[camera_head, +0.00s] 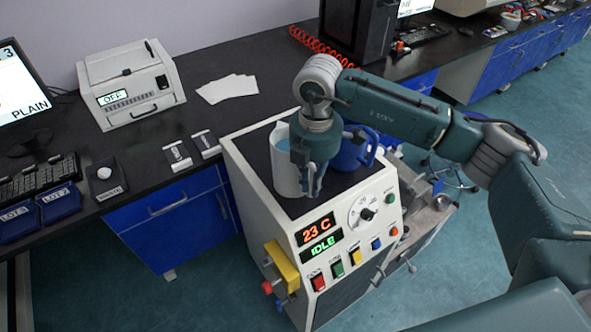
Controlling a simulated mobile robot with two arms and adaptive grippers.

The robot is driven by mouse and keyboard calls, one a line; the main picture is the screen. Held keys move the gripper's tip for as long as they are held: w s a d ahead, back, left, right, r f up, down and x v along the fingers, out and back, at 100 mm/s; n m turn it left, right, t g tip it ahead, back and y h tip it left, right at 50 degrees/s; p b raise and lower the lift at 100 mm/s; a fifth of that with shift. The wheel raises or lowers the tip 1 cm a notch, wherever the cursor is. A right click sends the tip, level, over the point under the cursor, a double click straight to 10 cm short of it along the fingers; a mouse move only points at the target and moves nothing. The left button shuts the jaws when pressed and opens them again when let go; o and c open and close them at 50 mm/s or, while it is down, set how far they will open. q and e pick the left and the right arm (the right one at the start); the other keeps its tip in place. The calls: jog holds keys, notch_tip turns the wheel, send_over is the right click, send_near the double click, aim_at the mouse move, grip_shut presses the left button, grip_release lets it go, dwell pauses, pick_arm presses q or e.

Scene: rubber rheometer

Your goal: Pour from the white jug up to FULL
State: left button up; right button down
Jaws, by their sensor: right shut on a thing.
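The white jug (283,172) stands upright on the dark top of the rheometer (262,165). Bluish liquid shows at its open mouth. My right gripper (313,185) points down at the jug's right side and is shut on it, seemingly at the handle, which the fingers mostly hide. A blue jug (350,155) stands just right of the gripper, partly covered by my wrist. No FULL mark can be read in this view. My left gripper is not in view.
The rheometer's front has displays reading 23 C and IDLE, a dial (364,213) and coloured buttons. A yellow part (282,266) juts from its left side. On the black bench are a white device (130,85) reading OFF, paper sheets (228,89) and blue lot trays (58,204).

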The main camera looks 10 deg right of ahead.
jog(key=shift+w+r, duration=0.2)
